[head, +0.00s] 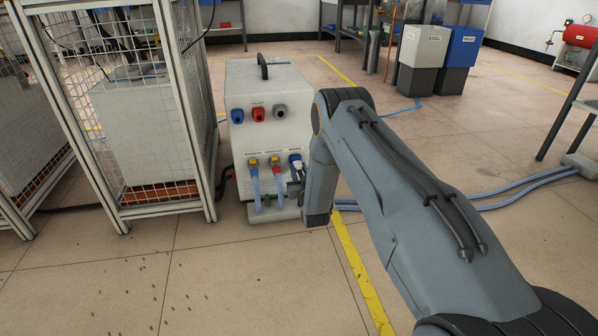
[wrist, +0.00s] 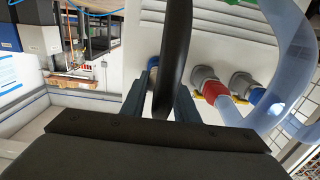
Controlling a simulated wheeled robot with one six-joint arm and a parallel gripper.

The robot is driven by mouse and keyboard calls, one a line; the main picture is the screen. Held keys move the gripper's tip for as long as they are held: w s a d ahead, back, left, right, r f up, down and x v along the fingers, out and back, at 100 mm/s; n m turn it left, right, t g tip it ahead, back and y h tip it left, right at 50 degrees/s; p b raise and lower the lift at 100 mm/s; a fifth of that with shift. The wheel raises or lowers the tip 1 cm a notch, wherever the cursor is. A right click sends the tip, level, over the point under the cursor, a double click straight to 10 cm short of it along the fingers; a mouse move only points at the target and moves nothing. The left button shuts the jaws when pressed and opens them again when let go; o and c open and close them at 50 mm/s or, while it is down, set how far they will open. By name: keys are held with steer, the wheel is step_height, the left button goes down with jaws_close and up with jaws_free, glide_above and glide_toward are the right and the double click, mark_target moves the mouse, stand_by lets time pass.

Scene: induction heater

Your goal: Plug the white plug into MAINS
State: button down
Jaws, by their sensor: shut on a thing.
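The heater box (head: 285,92) stands on the floor beside a mesh cage. A blue-and-white fitting (head: 296,161) sits at the right of its lower row; its label is too small to read. My gripper (head: 297,187) is right at this fitting, partly hidden by my arm. In the wrist view my gripper (wrist: 163,90) is shut on the white plug, whose body is mostly hidden. A thick black cable (wrist: 177,35) runs up from between the fingers. A blue ring (wrist: 152,63) shows just beyond the left finger. How far the plug is in cannot be told.
Beside the fitting, two hoses join the box at a red connector (wrist: 216,92) and a blue connector (wrist: 258,96). The mesh cage (head: 150,120) stands close on the left. Floor in front is clear.

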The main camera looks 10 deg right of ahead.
steer(key=shift+w, duration=0.35)
steer(key=c, duration=1.3)
jaws_free()
